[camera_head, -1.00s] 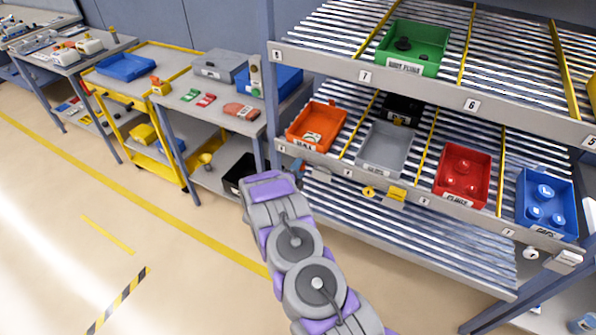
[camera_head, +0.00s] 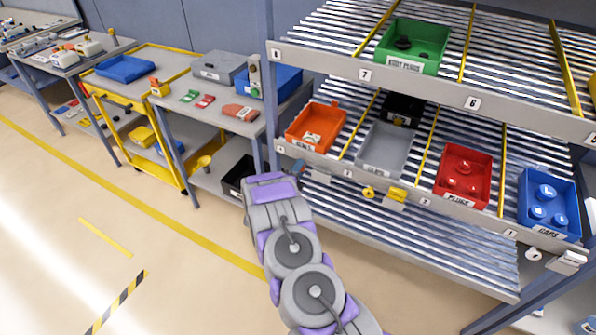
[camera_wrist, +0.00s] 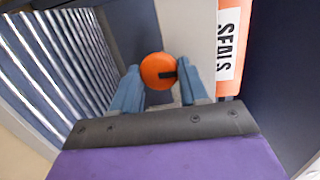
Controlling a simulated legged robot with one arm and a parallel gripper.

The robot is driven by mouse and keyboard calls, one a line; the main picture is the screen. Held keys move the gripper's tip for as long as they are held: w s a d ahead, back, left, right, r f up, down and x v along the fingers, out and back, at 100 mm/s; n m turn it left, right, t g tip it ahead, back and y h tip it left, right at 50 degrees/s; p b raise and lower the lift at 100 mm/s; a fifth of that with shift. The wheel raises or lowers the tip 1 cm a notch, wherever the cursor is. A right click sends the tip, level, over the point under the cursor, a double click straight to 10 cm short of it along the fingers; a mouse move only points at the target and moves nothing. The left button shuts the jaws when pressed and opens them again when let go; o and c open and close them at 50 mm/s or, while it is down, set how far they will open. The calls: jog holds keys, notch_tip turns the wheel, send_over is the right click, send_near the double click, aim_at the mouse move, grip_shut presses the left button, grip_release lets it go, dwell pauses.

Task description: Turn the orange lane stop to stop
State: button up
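The orange lane stop (camera_wrist: 157,71) shows in the wrist view as a round orange disc with a short dark mark on its right part. My gripper (camera_wrist: 158,78) has its two blue-grey fingers spread, one on each side of the disc. I cannot tell whether either finger touches it. In the head view my gripper (camera_head: 306,170) is at the shelf's front rail, below the orange bin (camera_head: 302,136). The orange stop is hidden or too small to tell there. The orange bin's label (camera_wrist: 228,40) shows at the upper right of the wrist view.
The rack's front rail (camera_head: 420,197) carries a yellow stop (camera_head: 369,191) farther right. Grey (camera_head: 385,150), red (camera_head: 463,170) and blue (camera_head: 548,203) bins stand on this shelf. A workbench (camera_head: 215,112) is close on the left. The floor in front is open.

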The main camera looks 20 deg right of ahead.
jog(key=o, duration=0.4)
jog(key=shift+f, duration=0.1)
jog(key=p+v, duration=0.2)
jog(key=v, duration=1.5)
jog(key=shift+s+a+f, duration=0.1)
jog(key=shift+s, duration=0.1)
jog(key=shift+w, duration=0.1)
